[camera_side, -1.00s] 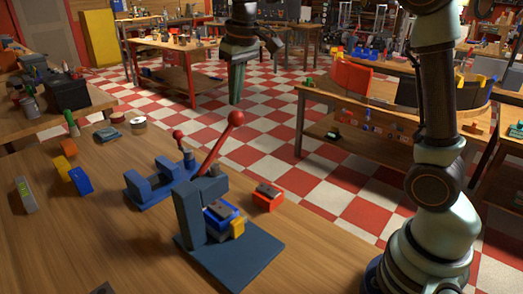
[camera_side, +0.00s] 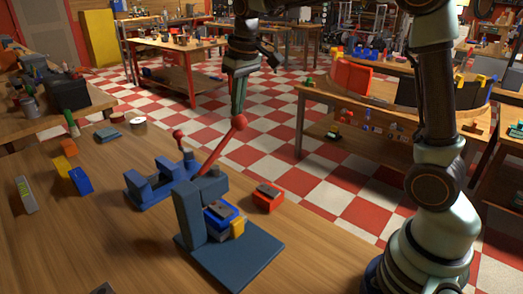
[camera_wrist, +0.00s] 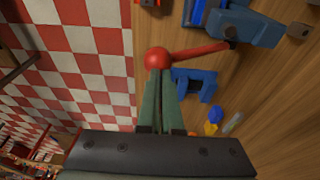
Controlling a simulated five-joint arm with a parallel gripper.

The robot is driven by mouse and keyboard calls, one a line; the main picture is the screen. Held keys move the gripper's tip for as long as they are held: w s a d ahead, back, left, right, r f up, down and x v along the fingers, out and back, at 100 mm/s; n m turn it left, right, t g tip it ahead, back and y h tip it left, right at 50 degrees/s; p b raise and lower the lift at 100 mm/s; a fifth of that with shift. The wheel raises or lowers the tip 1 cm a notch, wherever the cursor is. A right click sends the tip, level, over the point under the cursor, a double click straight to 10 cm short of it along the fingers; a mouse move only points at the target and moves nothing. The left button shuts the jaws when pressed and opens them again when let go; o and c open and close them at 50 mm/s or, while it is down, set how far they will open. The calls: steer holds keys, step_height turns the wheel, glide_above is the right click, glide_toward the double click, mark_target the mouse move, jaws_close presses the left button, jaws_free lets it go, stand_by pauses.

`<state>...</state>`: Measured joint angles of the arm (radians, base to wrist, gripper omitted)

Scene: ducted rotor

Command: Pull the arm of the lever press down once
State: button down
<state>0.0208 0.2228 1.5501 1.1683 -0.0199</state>
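The lever press (camera_side: 188,212) is a dark blue-grey frame on a flat plate on the wooden table. Its red arm (camera_side: 213,157) rises to the upper right and ends in a red ball (camera_side: 239,123). My gripper (camera_side: 237,112) points down with its fingertips at the top of the ball; I cannot tell for sure whether they touch. In the wrist view the two green fingers (camera_wrist: 160,75) meet closely at the tips, with the ball (camera_wrist: 158,59) just beyond them, not between them. The arm (camera_wrist: 200,50) runs right from the ball to the press.
A blue vise-like fixture (camera_side: 150,183) with a small red-knobbed handle stands behind the press. Blue and yellow pieces (camera_side: 222,215) sit on the press plate. A red block (camera_side: 267,198) lies to its right. The table's front left is mostly clear.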

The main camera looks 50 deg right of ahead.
mark_target(245, 119)
steer(key=shift+d+f, duration=0.15)
steer(key=shift+f, duration=0.15)
steer(key=shift+d+f, duration=0.25)
steer(key=shift+f, duration=0.25)
steer(key=shift+d+f, duration=0.25)
steer(key=shift+f, duration=0.2)
steer(key=shift+d+f, duration=0.2)
steer(key=shift+f, duration=0.35)
steer(key=shift+d+f, duration=0.2)
steer(key=shift+f, duration=0.4)
